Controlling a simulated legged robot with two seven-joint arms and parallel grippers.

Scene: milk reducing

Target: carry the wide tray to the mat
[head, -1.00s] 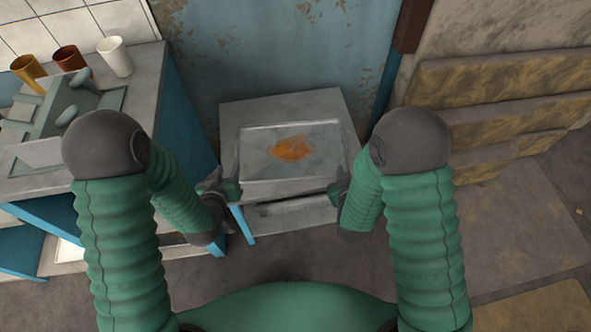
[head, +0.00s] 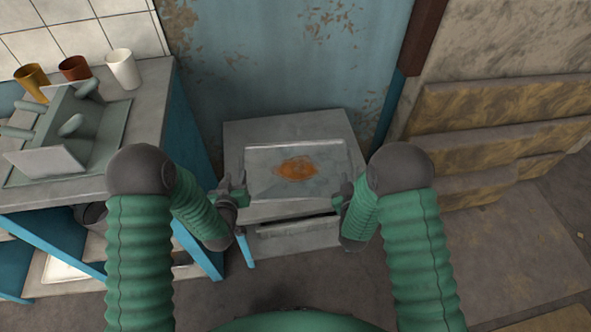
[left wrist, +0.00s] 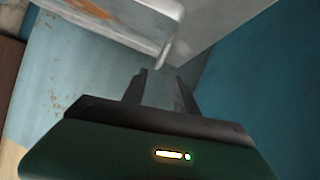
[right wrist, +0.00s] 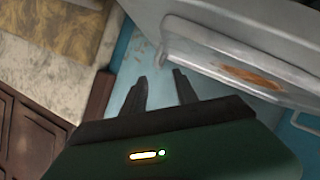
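The wide tray (head: 258,186) is grey and shallow with an orange smear in it. It sits level on a small pale stand straight ahead. My left gripper (head: 238,186) is just off the tray's left end, and my right gripper (head: 342,193) just off its right end. In the left wrist view the left fingers (left wrist: 160,76) are apart with nothing between them, near a tray handle (left wrist: 164,52). In the right wrist view the right fingers (right wrist: 158,75) are also apart and empty, beside the tray's rim (right wrist: 205,45). I cannot make out the mat with certainty.
The pale stand (head: 240,132) backs onto a peeling blue wall. A counter (head: 150,100) at left holds a yellow cup (head: 32,82), a brown cup (head: 75,68), a white cup (head: 123,69) and a grey-green flat piece (head: 105,135) with upright parts. Stone slabs (head: 500,105) stand at right.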

